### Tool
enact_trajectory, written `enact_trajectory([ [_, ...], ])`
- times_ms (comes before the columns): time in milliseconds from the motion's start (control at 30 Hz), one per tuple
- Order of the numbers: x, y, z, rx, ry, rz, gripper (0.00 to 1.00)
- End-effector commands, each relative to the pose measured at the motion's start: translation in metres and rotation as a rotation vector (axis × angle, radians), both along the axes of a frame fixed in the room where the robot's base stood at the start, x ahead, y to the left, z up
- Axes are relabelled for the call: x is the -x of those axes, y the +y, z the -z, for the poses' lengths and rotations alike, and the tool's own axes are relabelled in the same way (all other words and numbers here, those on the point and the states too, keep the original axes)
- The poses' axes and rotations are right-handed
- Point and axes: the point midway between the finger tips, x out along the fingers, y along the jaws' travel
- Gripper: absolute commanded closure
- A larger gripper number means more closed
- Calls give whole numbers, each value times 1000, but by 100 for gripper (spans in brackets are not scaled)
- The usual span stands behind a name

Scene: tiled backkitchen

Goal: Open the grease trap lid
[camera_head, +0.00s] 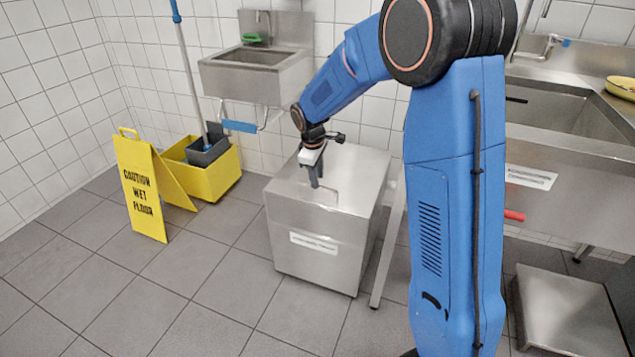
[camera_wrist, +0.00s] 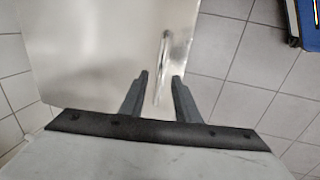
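The grease trap is a stainless steel box (camera_head: 310,243) on the floor, with a label on its front. Its flat lid (camera_head: 362,165) lies closed on top; the lid also fills the upper left of the wrist view (camera_wrist: 90,50). A thin bar handle (camera_wrist: 163,55) sits near one edge of the lid. My gripper (camera_head: 316,184) points down over the lid's front part. In the wrist view my gripper (camera_wrist: 160,76) has its two dark fingers apart, one on each side of the handle. I cannot tell whether they touch it.
A yellow wet-floor sign (camera_head: 143,190) and a yellow mop bucket (camera_head: 215,170) stand left of the box. A hand sink (camera_head: 255,75) hangs behind it. A steel sink counter (camera_head: 575,155) is at the right. The tiled floor in front is clear.

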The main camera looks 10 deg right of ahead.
Motion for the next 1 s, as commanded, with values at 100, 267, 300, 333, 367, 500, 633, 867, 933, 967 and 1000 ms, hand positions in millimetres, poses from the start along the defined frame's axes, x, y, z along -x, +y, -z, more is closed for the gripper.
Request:
enact_trajectory([
  [100,-2,-2,15,1,2,0,71],
  [267,-4,-3,24,1,-1,-1,71],
  [300,-5,-3,26,1,-1,-1,71],
  [333,-5,-3,26,1,-1,-1,71],
  [367,-5,-3,27,1,-1,-1,71],
  [500,-5,-3,27,1,-1,-1,71],
  [633,-5,-3,27,1,-1,0,78],
  [867,-5,-3,27,1,-1,0,100],
  [933,-5,-3,27,0,0,0,100],
  [967,-5,-4,26,-1,1,0,100],
  [1000,-5,-4,25,-3,2,1,100],
])
